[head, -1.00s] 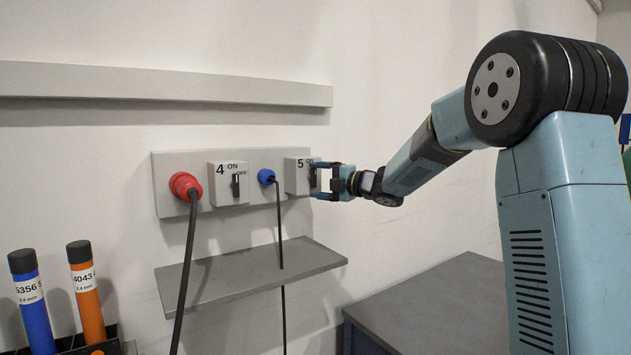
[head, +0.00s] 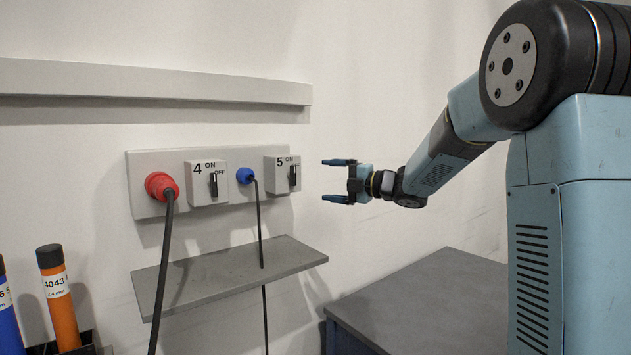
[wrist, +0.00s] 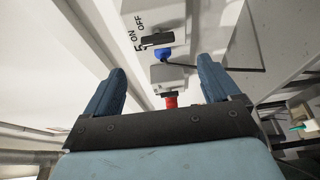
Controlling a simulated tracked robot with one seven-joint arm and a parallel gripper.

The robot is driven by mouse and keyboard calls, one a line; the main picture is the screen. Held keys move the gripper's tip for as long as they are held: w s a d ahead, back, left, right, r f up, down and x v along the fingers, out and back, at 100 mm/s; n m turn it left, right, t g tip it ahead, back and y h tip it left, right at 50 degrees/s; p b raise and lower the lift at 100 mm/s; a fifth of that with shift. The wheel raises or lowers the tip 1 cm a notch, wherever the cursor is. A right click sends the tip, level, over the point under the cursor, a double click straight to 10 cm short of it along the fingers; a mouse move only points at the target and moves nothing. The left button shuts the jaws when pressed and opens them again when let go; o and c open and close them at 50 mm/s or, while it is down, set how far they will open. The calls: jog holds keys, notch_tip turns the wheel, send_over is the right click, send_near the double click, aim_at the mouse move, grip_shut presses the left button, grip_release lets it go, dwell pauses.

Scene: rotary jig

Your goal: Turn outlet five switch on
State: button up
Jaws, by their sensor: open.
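The outlet five switch is a pale box (head: 283,175) marked 5, ON and OFF, at the right end of the wall panel (head: 143,184). Its black lever (head: 292,177) stands nearly upright below the labels. In the wrist view the lever (wrist: 157,41) lies across the picture, closer in line with ON than OFF. My gripper (head: 331,179) is open and empty, right of the switch and clear of it. Its two blue fingers point left at the box. In the wrist view the switch shows beyond the gap between the fingers (wrist: 162,88).
Left of switch five are a blue plug (head: 245,176) with a hanging cable, the number 4 switch (head: 206,184) and a red plug (head: 161,186). A grey shelf (head: 230,275) juts out below. A dark bench top (head: 430,305) stands lower right. Two tubes stand lower left.

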jog(key=shift+v, duration=1.75)
jog(key=s+d+r+m+t+h, duration=0.1)
jog(key=s+d+m+t+h, duration=0.25)
jog(key=d+m+h, duration=0.45)
jog(key=s+d+r+m+t+h, duration=0.25)
jog(key=s+m+h, duration=0.3)
jog(key=m, duration=0.45)
jog(key=s+f+m+g, duration=0.5)
jog(key=s+f, duration=0.3)
jog(key=s, duration=0.6)
jog(key=s+f+m+g+h, duration=0.1)
jog(key=s+f+m+g, duration=0.4)
jog(key=s, duration=0.9)
notch_tip(320, 180, down, 3)
jog(key=shift+s+r+m, duration=0.15)
jog(key=shift+s+m, duration=0.05)
jog(key=shift+m, duration=0.5)
jog(key=shift+h, duration=0.25)
jog(key=shift+c, duration=0.4)
